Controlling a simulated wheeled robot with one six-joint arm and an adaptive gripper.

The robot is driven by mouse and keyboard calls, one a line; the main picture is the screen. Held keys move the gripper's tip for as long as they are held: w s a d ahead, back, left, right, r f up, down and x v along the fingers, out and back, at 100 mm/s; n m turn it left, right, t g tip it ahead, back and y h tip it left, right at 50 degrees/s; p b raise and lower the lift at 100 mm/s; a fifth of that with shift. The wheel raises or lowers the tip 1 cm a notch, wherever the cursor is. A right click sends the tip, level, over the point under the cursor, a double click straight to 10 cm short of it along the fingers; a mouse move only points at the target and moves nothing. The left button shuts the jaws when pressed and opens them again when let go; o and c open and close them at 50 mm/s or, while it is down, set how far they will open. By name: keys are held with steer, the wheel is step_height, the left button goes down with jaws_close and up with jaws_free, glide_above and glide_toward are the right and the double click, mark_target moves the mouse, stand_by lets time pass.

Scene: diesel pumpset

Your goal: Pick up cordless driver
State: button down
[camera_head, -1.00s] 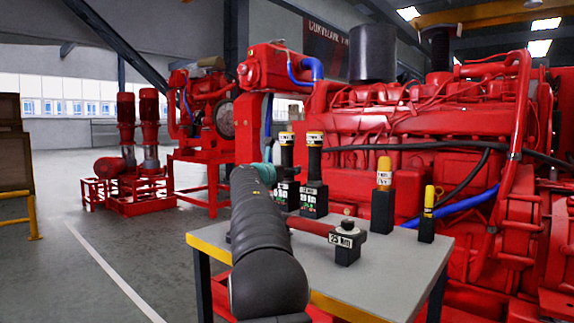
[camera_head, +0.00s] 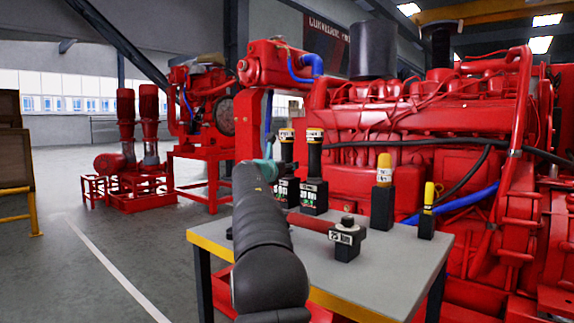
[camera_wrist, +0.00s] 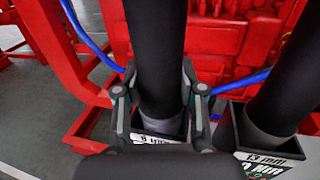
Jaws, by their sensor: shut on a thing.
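Two black cordless drivers stand upright at the back left of the grey table (camera_head: 390,265). The left driver (camera_head: 287,150) has a light band near its top. In the wrist view its black body (camera_wrist: 155,45) rises between the fingers of my gripper (camera_wrist: 160,95), which is shut on it. Its lower end is at a dark holder with a white "8 mm" label, partly hidden by my gripper. I cannot tell whether it is clear of the holder. The right driver (camera_head: 314,155) stands close by in its own holder; its label reads 13 mm in the wrist view (camera_wrist: 290,85).
A red-handled torque tool (camera_head: 312,222) lies on the table, its head in a "25 Nm" block (camera_head: 347,240). Two yellow-topped tools (camera_head: 384,175) (camera_head: 428,200) stand in dark holders to the right. The red diesel engine (camera_head: 400,120) is close behind. Floor is free at left.

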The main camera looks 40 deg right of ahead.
step_height(320, 180, up, 12)
steer(key=p, duration=0.7)
steer(key=shift+s+a+r, duration=0.1)
steer(key=shift+a+r, duration=0.05)
steer(key=shift+r, duration=0.1)
steer(key=b+v, duration=0.3)
steer(key=v, duration=1.4)
steer(key=shift+a, duration=0.35)
steer(key=shift+f, duration=0.1)
steer(key=c, duration=1.4)
jaws_free()
jaws_close()
steer(key=shift+s, duration=0.15)
